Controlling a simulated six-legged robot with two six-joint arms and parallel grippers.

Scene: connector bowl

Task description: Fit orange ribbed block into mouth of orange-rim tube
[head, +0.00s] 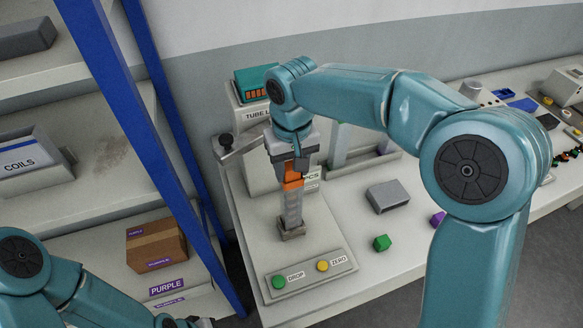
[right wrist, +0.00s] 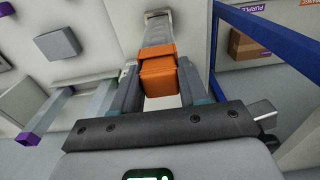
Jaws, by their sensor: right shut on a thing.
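A clear grey tube (head: 292,212) with an orange rim (head: 293,184) stands upright in a small socket on the light base plate. My right gripper (head: 292,167) is above it, pointing down, shut on the orange ribbed block. In the right wrist view, the block (right wrist: 160,82) lies between the two fingers, directly in line with the orange rim (right wrist: 156,52). Block and rim look touching or nearly so; I cannot tell whether the block sits inside the mouth. The gripper hides part of the block in the head view. My left gripper (head: 188,321) is barely visible at the bottom edge.
The base plate has a green DROP button (head: 278,282) and a yellow ZERO button (head: 322,265). A grey box (head: 388,196) and a green block (head: 381,242) lie on the table to the right. A blue-framed shelf (head: 130,105) stands close on the left.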

